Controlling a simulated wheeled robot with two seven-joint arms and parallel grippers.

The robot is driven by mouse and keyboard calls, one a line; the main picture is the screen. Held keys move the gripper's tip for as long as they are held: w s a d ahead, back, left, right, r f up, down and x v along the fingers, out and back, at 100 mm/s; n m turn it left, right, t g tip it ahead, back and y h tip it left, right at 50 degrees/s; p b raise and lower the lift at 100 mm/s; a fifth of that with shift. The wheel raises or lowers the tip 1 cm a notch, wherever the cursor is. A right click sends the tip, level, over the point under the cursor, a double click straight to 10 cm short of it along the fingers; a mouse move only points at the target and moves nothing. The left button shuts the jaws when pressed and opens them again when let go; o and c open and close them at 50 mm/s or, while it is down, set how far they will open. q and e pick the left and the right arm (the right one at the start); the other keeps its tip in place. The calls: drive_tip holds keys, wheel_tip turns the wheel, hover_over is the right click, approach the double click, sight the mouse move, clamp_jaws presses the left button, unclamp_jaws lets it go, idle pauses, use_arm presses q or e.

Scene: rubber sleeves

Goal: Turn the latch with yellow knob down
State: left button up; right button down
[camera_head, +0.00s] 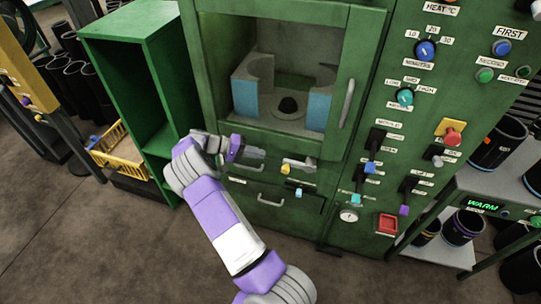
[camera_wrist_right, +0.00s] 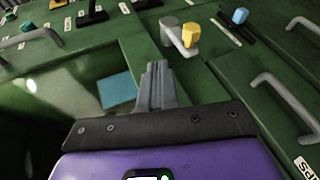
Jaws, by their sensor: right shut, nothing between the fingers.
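The latch (camera_head: 302,164) is a light metal handle on the green machine front, just below the glass-windowed door. Its yellow knob (camera_head: 286,169) is at the left end in the head view, and the lever lies roughly sideways. In the right wrist view the latch (camera_wrist_right: 174,36) with its yellow knob (camera_wrist_right: 190,36) is beyond my fingertips, near the top. My right gripper (camera_head: 262,154) is shut and empty, to the left of the knob and apart from it. Its closed fingers (camera_wrist_right: 156,75) point towards the latch in the wrist view. My left gripper is not in view.
A blue knob (camera_head: 299,192) is just below the latch. A door handle (camera_head: 347,103) stands to the upper right, and a drawer handle (camera_head: 270,201) is below the gripper. The control panel with several switches and a red button (camera_head: 452,137) is further right.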

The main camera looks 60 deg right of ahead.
drive_tip(key=shift+v, duration=1.5)
drive_tip(key=a+f+n+t+y, duration=0.2)
drive_tip(key=a+f+n+t, duration=0.1)
drive_tip(key=a+f, duration=0.6)
drive_tip(key=a+f+n+t+y, duration=0.25)
drive_tip(key=a+f, duration=0.45)
drive_tip(key=f, duration=0.5)
drive_tip(key=s+a+f+n+t+y, duration=0.1)
drive_tip(key=a+f+n+t+y, duration=0.3)
drive_tip(key=a, duration=0.8)
drive_tip(key=s+a+r+t+y, duration=0.1)
drive_tip(key=s+a, duration=0.2)
drive_tip(key=a, duration=0.7)
drive_tip(key=s+a+r+t+y, duration=0.1)
drive_tip(key=s+a+t, duration=0.1)
drive_tip(key=a, duration=0.8)
drive_tip(key=shift+s+a+r, duration=0.2)
drive_tip(key=shift+s+r, duration=0.1)
drive_tip(key=shift+s, duration=0.1)
drive_tip(key=shift+d+m+y, duration=0.1)
drive_tip(key=shift+m+y, duration=0.15)
